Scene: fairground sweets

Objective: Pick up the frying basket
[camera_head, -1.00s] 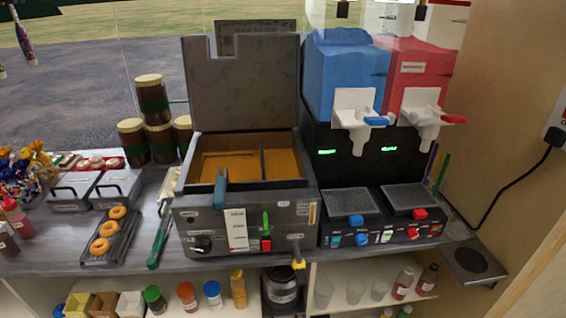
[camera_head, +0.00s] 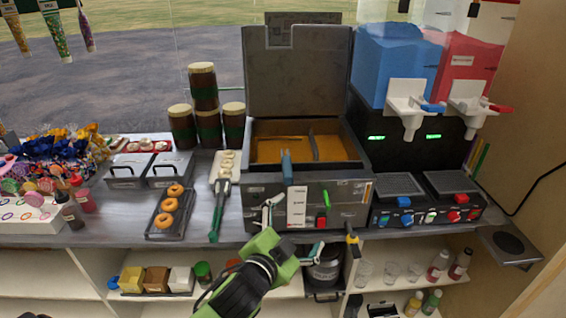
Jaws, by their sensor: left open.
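The fryer (camera_head: 262,206) stands on the counter with its lid up and amber oil inside. A blue handle (camera_head: 287,168) sticks up over its front edge, on the left half. The basket it seems to belong to is mostly hidden in the oil. To the left, a long green handle (camera_head: 217,212) leads to a flat rack (camera_head: 225,172) with pale rings on it. I cannot tell which of the two is the frying basket. My left gripper (camera_head: 298,224) is open and empty, in front of the fryer's front panel, below the blue handle. My right gripper is out of view.
Stacked jars (camera_head: 205,118) stand behind. The slush machine (camera_head: 420,150) is close on the fryer's right. A yellow-tipped tap (camera_head: 352,240) juts from the fryer's front. Shelves lie below the counter.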

